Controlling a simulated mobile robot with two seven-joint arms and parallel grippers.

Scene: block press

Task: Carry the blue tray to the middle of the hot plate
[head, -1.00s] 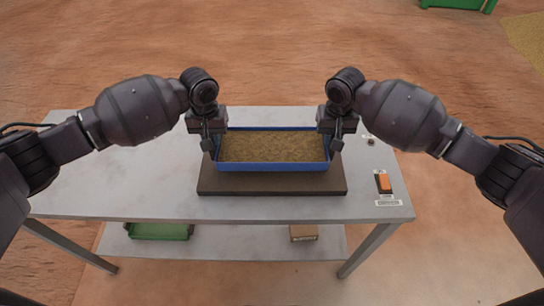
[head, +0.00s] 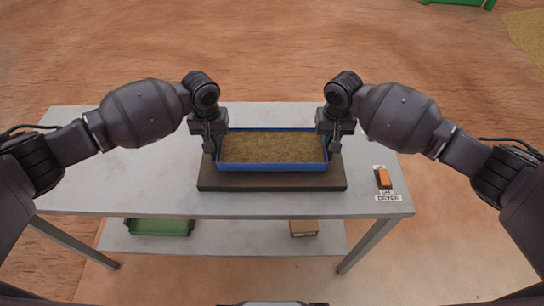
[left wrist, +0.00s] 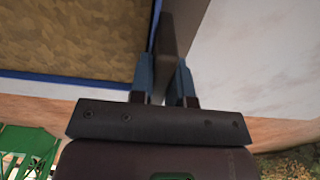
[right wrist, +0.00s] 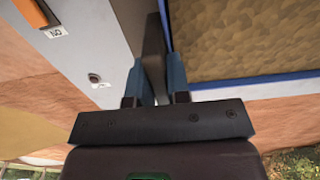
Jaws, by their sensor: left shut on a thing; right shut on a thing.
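The blue tray (head: 272,168) is full of a sandy brown material and looks level. It is over the dark hot plate (head: 272,184), with a bare strip of plate showing in front and at both ends. I cannot tell whether the tray touches the plate. My left gripper (head: 209,147) is shut on the tray's left end, and my right gripper (head: 336,147) is shut on its right end. The blue rim also shows beside the fingers in the left wrist view (left wrist: 85,88) and the right wrist view (right wrist: 250,80). The exact grip points are partly hidden.
The grey table (head: 110,185) is clear left of the plate. An orange switch (head: 384,178) with a label is at the right, and a small knob (right wrist: 93,77) shows in the right wrist view. A green bin (head: 158,227) and a cardboard box (head: 304,228) are on the lower shelf.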

